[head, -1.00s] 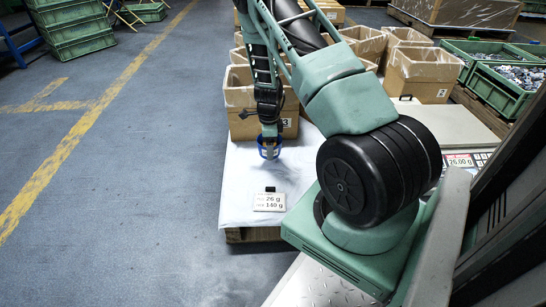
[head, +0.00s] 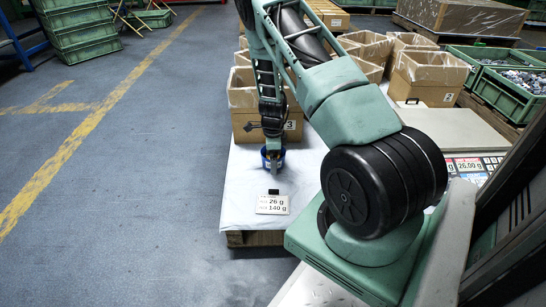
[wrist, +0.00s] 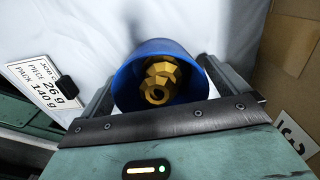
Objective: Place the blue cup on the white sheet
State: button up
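The blue cup (wrist: 130,90) is between the two fingers of my gripper (wrist: 160,95) in the wrist view, with a finger against each side. Its mouth faces the camera and brass-coloured stamped parts (wrist: 158,82) lie inside. In the head view the blue cup (head: 282,160) is low over the white sheet (head: 240,185), behind the label card and in front of a cardboard box. A finger covers part of it. I cannot tell whether its base touches the sheet.
A cardboard box (head: 250,126) marked 3 is close behind the cup. Green crates (head: 510,95) stand farther right. Open floor lies left.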

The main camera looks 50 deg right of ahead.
notch_tip(320, 180, up, 12)
jog(key=p, duration=0.8)
jog(key=w+a+r+n+y, duration=0.1)
jog(key=a+r+n, duration=0.4)
jog(key=a, duration=0.5)
jog(key=a+r+n+y, duration=0.1)
jog(key=a+r+n, duration=0.4)
jog(key=a, duration=0.4)
jog(key=w+a+r+n, duration=0.1)
jog(key=a+r+n, duration=0.4)
jog(key=a, duration=0.5)
jog(key=s+a+r+n, duration=0.7)
jog(key=s+a+n, duration=0.25)
jog(key=a, duration=0.25)
jog(key=s+a+r+n, duration=0.1)
jog(key=s+a+n, duration=0.1)
jog(key=s+n, duration=0.3)
jog(key=s+a+r+n+h, duration=0.1)
jog(key=s+a+r+n, duration=0.1)
jog(key=s+n, duration=0.4)
jog(key=s, duration=0.3)
jog(key=shift+s+r, duration=0.15)
jog(key=shift+r, duration=0.1)
jog(key=shift+r, duration=0.1)
